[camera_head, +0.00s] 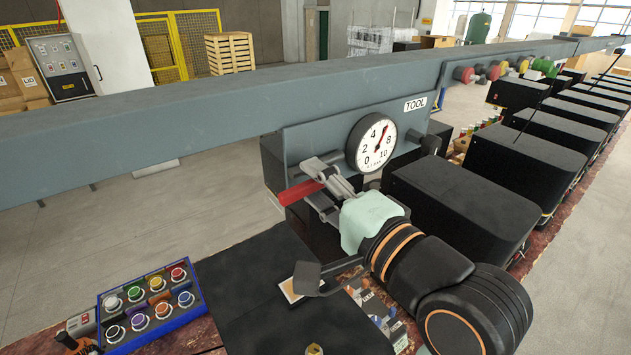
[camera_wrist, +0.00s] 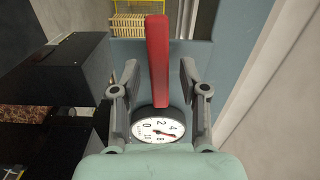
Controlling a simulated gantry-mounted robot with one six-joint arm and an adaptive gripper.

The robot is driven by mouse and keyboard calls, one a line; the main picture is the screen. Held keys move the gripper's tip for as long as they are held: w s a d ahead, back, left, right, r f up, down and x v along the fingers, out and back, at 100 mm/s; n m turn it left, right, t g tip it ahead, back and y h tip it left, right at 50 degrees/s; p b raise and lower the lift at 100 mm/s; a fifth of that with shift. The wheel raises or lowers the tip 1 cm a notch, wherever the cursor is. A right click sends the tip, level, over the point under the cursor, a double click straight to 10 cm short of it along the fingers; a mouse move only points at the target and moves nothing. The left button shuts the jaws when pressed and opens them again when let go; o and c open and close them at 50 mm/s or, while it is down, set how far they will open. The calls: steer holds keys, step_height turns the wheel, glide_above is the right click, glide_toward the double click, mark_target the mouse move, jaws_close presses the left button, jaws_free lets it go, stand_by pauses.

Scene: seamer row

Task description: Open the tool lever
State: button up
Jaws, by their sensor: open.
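A red lever (camera_head: 300,192) sticks out to the left below the round gauge (camera_head: 371,143), on a grey plate with a TOOL label (camera_head: 415,104). My gripper (camera_head: 322,186) is beside the plate with its fingers around the lever's inner part. In the wrist view the lever (camera_wrist: 157,45) stands upright in the picture, between the two spread fingers of my gripper (camera_wrist: 158,72). A gap shows on each side of it. The gauge (camera_wrist: 160,130) shows at the lever's lower end. The lever's pivot is hidden.
A grey beam (camera_head: 240,95) runs across above the plate. A black knob (camera_head: 430,144) sits right of the gauge. Black boxes (camera_head: 465,205) line the right side. A blue-edged button panel (camera_head: 150,305) lies at the lower left.

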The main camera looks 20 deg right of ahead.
steer(key=v, duration=1.1)
steer(key=shift+s+d, duration=0.1)
steer(key=a+f+n+g+h, duration=0.1)
steer(key=a+f+n, duration=0.4)
steer(key=f, duration=0.3)
steer(key=a+f+n+g+h, duration=0.1)
steer(key=a+f+n, duration=0.3)
steer(key=f, duration=0.5)
steer(key=a+f+n+g+h, duration=0.2)
steer(key=a+f+n+g, duration=0.1)
steer(key=a+f+n, duration=0.2)
steer(key=shift+a+f+n, duration=0.15)
steer(key=shift+a+f, duration=0.5)
steer(key=shift+f, duration=0.2)
steer(key=shift+a+f+n, duration=0.15)
steer(key=shift+a+f, duration=0.45)
steer(key=shift+f, duration=0.25)
steer(key=shift+w, duration=0.2)
